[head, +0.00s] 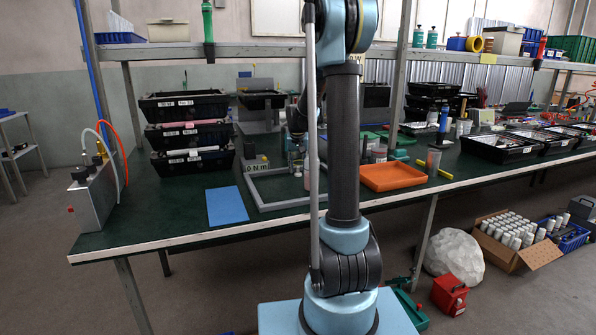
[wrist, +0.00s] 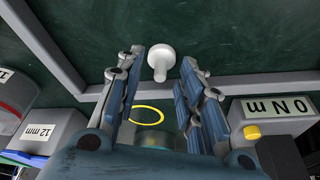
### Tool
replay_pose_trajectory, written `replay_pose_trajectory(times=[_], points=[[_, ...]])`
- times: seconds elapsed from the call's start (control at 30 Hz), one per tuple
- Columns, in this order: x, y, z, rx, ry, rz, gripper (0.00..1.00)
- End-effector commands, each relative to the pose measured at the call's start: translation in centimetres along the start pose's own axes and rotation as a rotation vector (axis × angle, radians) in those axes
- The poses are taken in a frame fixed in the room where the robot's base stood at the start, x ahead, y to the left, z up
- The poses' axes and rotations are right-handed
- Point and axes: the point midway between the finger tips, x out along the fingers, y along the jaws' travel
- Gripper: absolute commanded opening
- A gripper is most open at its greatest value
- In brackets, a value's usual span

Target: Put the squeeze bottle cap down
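A small white cap with a rounded tip (wrist: 160,58) shows in the wrist view against the dark green table, between the tips of my gripper. My gripper (wrist: 161,76) has its two blue-grey fingers apart, with a visible gap on each side of the cap. The cap looks to stand on the table; its exact contact is hard to tell. A yellow ring (wrist: 147,116) shows between the fingers, nearer the camera. In the head view my gripper is mostly hidden behind my own arm, and I cannot make out the cap there.
A grey frame (head: 285,204) lies on the green table around the work spot. A blue mat (head: 227,206) is to its left, an orange tray (head: 392,177) to its right. Stacked black bins (head: 190,133) stand at left. In the wrist view, grey labelled blocks (wrist: 268,111) flank the fingers.

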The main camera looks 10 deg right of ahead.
Motion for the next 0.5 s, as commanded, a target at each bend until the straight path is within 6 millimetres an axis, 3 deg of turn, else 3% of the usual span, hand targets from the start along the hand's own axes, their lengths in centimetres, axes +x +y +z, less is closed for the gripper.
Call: replay_pose_trajectory(times=[0.5], points=[[-8.6,0.0,0.1,0.000,0.000,0.000,0.35]])
